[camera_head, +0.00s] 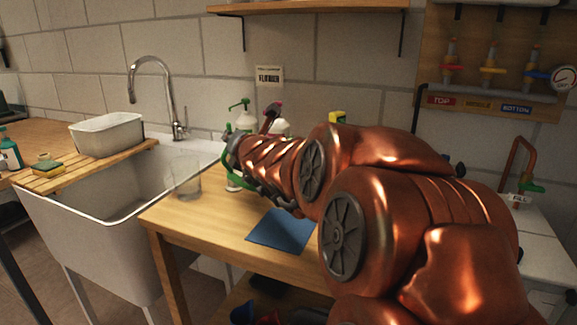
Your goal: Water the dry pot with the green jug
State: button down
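My copper-coloured arm reaches across the wooden table, and my gripper (245,172) is at its left end, mostly hidden behind the wrist. A green curved piece (236,183) shows beside the gripper. It may be part of the green jug, but most of it is hidden. I cannot tell whether the gripper's fingers are open or shut, or whether they hold it. No plant pot shows in this view, so I cannot see the dry pot.
A clear container (184,178) stands at the table's left edge by the sink (100,214). A blue mat (279,231) lies on the table (205,222). Coloured valves (491,68) are on the right wall.

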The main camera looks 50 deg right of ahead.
jog(key=w+a+f+n+t+b, duration=0.1)
jog(key=a+f+n+b, duration=0.5)
jog(key=b, duration=1.6)
notch_tip(320, 180, down, 2)
jog(key=shift+w+a+n+h, duration=0.35)
jog(key=shift+w+n+h, duration=0.05)
jog(key=shift+r, duration=0.1)
dwell(1.4)
